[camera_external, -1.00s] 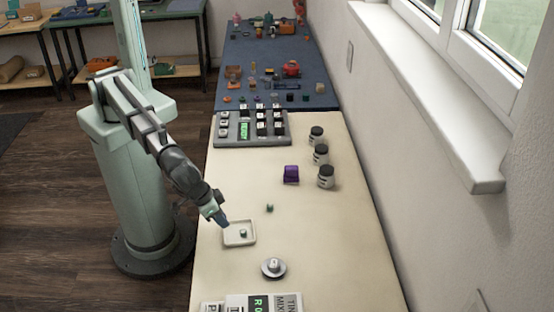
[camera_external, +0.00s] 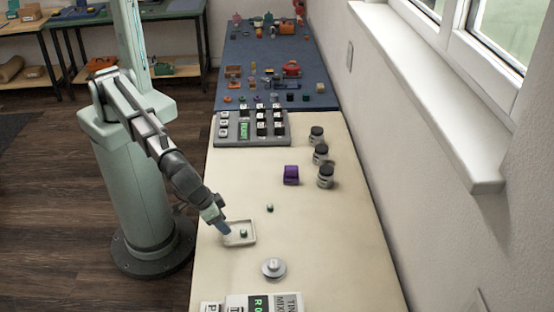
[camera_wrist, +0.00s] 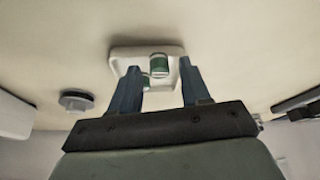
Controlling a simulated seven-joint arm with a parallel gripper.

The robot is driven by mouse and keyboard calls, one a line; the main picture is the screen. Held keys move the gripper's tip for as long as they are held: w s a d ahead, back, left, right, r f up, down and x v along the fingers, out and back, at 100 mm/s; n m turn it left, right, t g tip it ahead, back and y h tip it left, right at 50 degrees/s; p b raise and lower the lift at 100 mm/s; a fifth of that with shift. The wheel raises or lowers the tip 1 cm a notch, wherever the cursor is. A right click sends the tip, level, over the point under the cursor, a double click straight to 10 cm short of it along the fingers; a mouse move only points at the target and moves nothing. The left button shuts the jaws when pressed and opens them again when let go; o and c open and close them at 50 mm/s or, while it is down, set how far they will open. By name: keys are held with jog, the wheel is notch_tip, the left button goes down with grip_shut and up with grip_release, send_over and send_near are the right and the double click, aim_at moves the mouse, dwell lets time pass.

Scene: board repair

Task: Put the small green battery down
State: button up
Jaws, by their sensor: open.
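A green battery (camera_wrist: 159,65) with a pale end stands in the shallow white tray (camera_wrist: 176,49) in the wrist view, just beyond my fingertips. A second green piece (camera_wrist: 146,82) is partly seen behind it, near my left finger. My gripper (camera_wrist: 158,80) is open, its two blue fingers apart at the tray's edge with nothing clamped. In the external view my gripper (camera_external: 226,231) is at the left side of the tray (camera_external: 251,242). One green battery (camera_external: 243,233) shows in the tray there; my fingers may hide the other. Another small green piece (camera_external: 270,208) lies on the table outside.
A grey round dish (camera_external: 273,268) with a pale piece stands near the tray. A purple block (camera_external: 291,175), several dark-lidded jars (camera_external: 326,176) and a keypad-like panel (camera_external: 251,128) stand farther back. A lettered box (camera_external: 262,303) is at the front.

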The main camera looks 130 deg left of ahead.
jog(key=v, duration=1.2)
jog(key=shift+r, duration=0.15)
dwell(0.3)
